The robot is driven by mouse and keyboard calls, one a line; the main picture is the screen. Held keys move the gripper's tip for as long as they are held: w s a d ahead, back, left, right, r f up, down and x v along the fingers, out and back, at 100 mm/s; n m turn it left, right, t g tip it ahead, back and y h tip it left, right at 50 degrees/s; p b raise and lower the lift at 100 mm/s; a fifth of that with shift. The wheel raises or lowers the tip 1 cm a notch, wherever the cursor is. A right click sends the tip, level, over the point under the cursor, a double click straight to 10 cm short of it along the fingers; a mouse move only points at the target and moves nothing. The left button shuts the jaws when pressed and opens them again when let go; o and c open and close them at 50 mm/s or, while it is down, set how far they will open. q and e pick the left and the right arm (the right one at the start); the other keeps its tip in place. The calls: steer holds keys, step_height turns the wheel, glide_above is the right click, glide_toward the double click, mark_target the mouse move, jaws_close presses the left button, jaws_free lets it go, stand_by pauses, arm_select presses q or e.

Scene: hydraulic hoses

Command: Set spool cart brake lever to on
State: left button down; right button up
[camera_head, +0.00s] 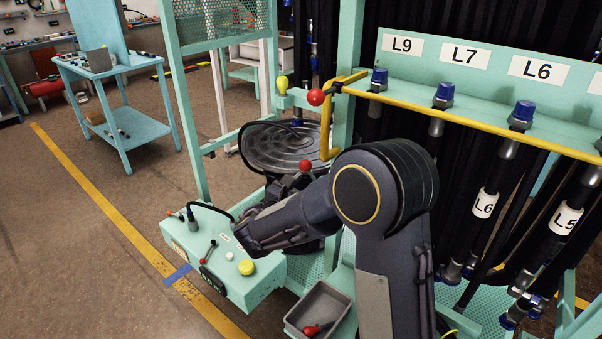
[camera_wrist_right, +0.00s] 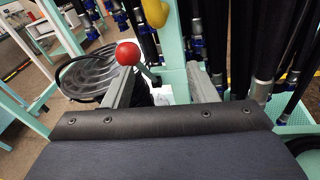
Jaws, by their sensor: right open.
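A lever with a red ball knob (camera_head: 305,165) stands beside the coiled black hose reel (camera_head: 275,148) in the head view. I cannot tell whether the left finger touches the lever. In the head view my right arm hides most of the hand and the lever's base. My left gripper is out of view. I see no on or off marking.
A second red knob (camera_head: 316,97) is by the yellow rail (camera_head: 470,117) above. A teal control box (camera_head: 225,262) has a small red-tipped lever. A grey bin (camera_head: 318,308) sits below my arm. Hanging hoses crowd the right; the floor at left is open.

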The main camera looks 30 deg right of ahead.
mark_target(303, 170)
steer(key=w+a+n+t, duration=0.1)
steer(key=w+a+n, duration=0.1)
steer(key=w, duration=0.1)
steer(key=shift+a+t, duration=0.1)
steer(key=shift+t, duration=0.3)
steer(key=x, duration=0.7)
steer(key=shift+w+d+r, duration=0.1)
steer(key=shift+d, duration=0.15)
jaws_close()
